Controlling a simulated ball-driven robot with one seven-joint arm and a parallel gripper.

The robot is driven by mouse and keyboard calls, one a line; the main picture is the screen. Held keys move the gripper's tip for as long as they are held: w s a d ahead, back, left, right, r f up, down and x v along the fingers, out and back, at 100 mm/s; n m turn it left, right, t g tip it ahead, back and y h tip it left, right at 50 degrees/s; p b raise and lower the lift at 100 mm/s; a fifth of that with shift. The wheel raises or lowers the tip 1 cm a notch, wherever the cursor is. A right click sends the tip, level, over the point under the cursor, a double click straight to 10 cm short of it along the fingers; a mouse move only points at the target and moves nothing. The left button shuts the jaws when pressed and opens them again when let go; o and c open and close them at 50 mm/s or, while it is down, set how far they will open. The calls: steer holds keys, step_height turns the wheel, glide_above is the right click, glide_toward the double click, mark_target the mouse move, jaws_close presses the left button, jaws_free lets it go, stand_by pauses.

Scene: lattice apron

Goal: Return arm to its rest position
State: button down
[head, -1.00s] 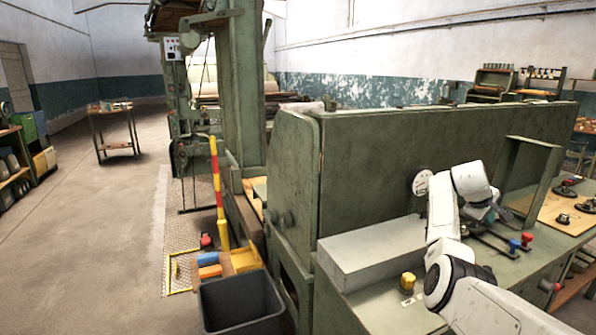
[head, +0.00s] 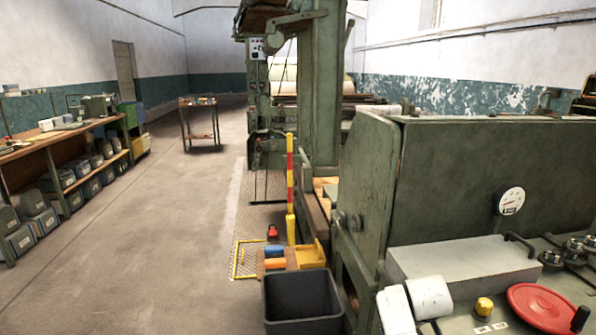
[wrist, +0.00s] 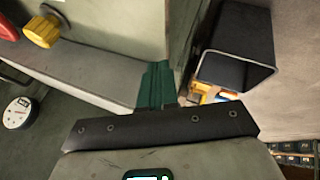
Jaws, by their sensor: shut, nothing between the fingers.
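My gripper (wrist: 156,84) shows in the wrist view as a pair of dark green fingers closed together, with nothing between them. Behind them are a black bar and my grey gripper body. The fingers appear over the edge of the green machine, close to the grey block; I cannot tell the exact gap. In the head view only white links of my arm show at the bottom edge, in front of the grey block (head: 465,262). My gripper cannot be made out there.
A dark bin (head: 300,299) stands beside the machine and also shows in the wrist view (wrist: 238,45). A gauge (head: 510,201), yellow knob (head: 484,306) and red handwheel (head: 545,308) crowd the console. A yellow-red post (head: 290,190) stands beyond. The floor at left is clear up to the shelf bench (head: 70,150).

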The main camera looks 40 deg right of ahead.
steer(key=s+a+f+n+t+y, duration=0.1)
steer(key=s+a+n+y, duration=0.15)
steer(key=a, duration=1.45)
steer(key=s+a+f+n+t+y, duration=0.15)
steer(key=s+a+y, duration=0.25)
steer(key=a, duration=1.3)
steer(key=s+d+f+g, duration=0.1)
steer(key=s+f+g, duration=0.3)
steer(key=s, duration=0.6)
steer(key=shift+s+d+f+m, duration=0.15)
steer(key=shift+d+f+m, duration=0.15)
steer(key=shift+f, duration=0.55)
